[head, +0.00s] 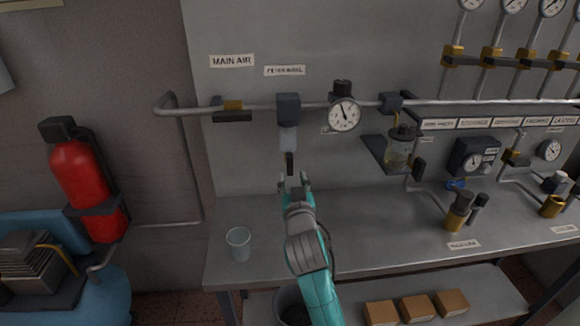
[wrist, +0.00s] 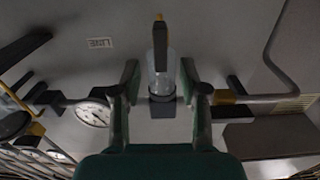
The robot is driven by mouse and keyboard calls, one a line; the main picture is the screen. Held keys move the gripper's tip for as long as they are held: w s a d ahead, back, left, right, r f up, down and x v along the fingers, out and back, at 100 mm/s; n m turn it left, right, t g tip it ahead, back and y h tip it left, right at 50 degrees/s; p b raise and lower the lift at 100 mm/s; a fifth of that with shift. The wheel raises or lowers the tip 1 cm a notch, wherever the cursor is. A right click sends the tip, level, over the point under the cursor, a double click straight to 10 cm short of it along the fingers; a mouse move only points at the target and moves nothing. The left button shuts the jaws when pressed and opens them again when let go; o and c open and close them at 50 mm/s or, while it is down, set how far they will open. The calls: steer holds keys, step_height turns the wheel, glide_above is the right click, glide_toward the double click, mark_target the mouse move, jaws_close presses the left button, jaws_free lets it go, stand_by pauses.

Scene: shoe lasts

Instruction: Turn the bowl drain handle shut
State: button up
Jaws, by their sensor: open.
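The filter bowl (head: 288,138) is clear and hangs under a dark filter body (head: 288,108) on the main air pipe, beside the "FILTER BOWL" label. The drain handle (head: 289,163) is a short dark lever, pointing straight down below the bowl. In the wrist view the picture is turned over: the drain handle (wrist: 160,45) shows as a dark bar with an orange tip, in front of the bowl (wrist: 152,80). My gripper (head: 295,181) is open just below the handle. In the wrist view my gripper (wrist: 160,82) has one finger on each side of the bowl, apart from it.
A round gauge (head: 344,114) sits right of the filter, and a yellow-bodied valve (head: 232,107) with a dark lever sits left. A lubricator jar (head: 400,148) is further right. A clear cup (head: 239,243) stands on the bench (head: 345,225).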

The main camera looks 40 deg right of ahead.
mark_target(290, 168)
steer(key=x, duration=0.7)
steer(key=shift+c, duration=0.3)
jaws_close()
